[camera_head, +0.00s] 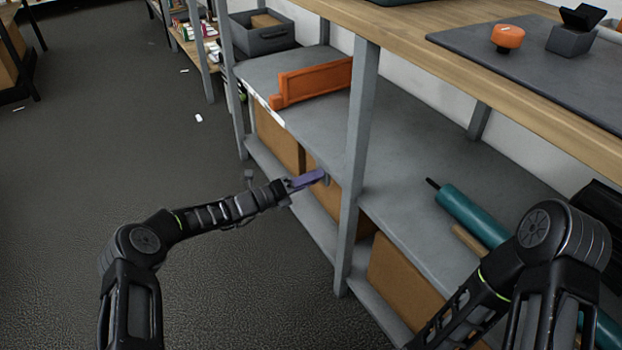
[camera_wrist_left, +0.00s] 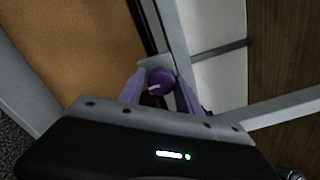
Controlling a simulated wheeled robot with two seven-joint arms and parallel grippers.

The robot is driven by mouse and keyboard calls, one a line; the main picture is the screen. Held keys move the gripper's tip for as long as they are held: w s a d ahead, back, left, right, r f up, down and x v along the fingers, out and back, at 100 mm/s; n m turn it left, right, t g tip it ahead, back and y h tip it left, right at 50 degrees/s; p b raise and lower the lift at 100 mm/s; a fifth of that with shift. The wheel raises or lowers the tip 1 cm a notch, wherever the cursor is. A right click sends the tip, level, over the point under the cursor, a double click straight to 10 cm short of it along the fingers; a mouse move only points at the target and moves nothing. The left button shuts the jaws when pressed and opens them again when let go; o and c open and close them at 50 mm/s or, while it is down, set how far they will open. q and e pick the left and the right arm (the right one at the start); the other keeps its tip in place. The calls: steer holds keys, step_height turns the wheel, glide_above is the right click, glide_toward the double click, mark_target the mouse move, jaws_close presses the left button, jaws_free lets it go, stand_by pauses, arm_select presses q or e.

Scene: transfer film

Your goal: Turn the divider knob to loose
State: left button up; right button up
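My left gripper (camera_head: 316,177), with purple fingers, reaches the front edge of the middle shelf. In the left wrist view, its fingers (camera_wrist_left: 161,82) stand spread on either side of a round purple knob (camera_wrist_left: 160,78) with a white pointer mark. The knob sits on a grey plate by the shelf edge. A narrow gap seems to show at the right finger; contact at the left finger is unclear. In the head view the fingers hide the knob. An orange divider (camera_head: 312,82) stands on the shelf farther back. My right gripper is out of view; only its arm shows.
A grey shelf post (camera_head: 359,140) stands just right of the left gripper. Cardboard boxes (camera_head: 278,138) fill the lower shelf. A teal roll (camera_head: 470,216) lies on the right shelf near my right arm. The floor at left is mostly clear.

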arm_select(q)
steer(key=shift+o, duration=1.4)
steer(key=p+v, duration=0.2)
steer(key=v, duration=0.5)
steer(key=shift+s+a+p, duration=0.25)
steer(key=shift+a+p, duration=0.05)
steer(key=shift+p, duration=0.05)
steer(key=shift+s+a, duration=0.1)
steer(key=shift+a, duration=0.05)
